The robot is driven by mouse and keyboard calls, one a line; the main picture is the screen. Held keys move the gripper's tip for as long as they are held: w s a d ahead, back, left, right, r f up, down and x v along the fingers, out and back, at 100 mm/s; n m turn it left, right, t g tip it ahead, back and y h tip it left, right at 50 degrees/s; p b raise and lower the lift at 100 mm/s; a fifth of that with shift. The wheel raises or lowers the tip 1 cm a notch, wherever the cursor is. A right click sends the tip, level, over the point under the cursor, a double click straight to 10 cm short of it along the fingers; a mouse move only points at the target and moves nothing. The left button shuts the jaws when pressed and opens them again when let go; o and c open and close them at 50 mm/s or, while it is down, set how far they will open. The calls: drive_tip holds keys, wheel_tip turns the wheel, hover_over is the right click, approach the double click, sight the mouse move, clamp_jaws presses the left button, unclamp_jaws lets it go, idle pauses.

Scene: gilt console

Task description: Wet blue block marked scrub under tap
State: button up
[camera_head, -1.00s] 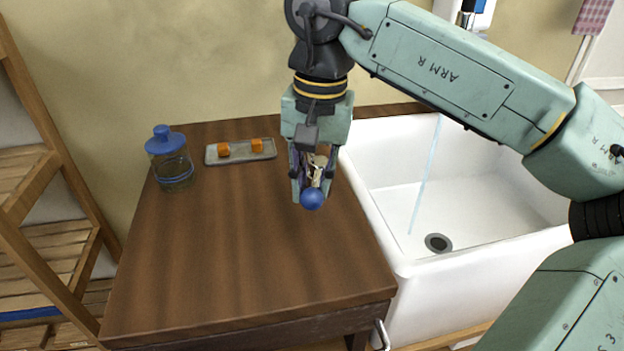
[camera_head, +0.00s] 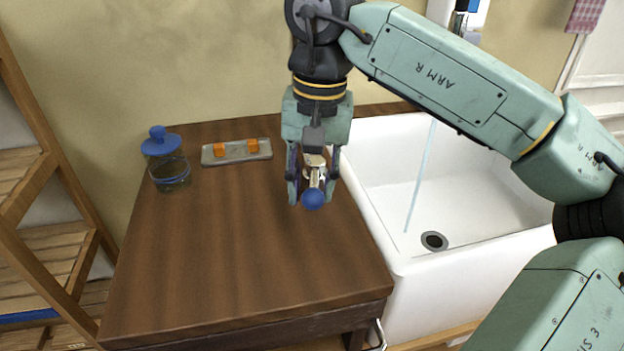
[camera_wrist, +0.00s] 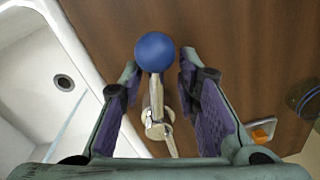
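No block marked scrub can be made out. A blue ball (camera_head: 313,198) on a pale stem with metallic parts stands at the wooden counter (camera_head: 240,245); it also shows in the wrist view (camera_wrist: 155,52). My gripper (camera_head: 314,198) points down around this stem. Its fingers (camera_wrist: 158,68) are spread, with a gap on each side of the stem. A thin water stream (camera_head: 420,175) falls into the white sink (camera_head: 475,205). The spout is hidden behind my arm. A small blue part (camera_head: 473,5) shows at the top edge above the sink, too cut off to identify.
A grey tray (camera_head: 210,158) with two orange blocks (camera_head: 219,149) (camera_head: 252,145) lies at the counter's back. A glass jar with a blue lid (camera_head: 170,170) stands left of it. A wooden rack (camera_head: 60,235) is at far left. The counter's front is clear.

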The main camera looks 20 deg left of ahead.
drive_tip(key=shift+w, duration=0.1)
wheel_tip(320, 180, up, 12)
drive_tip(key=shift+d, duration=0.4)
drive_tip(key=shift+w, duration=0.1)
idle(0.5)
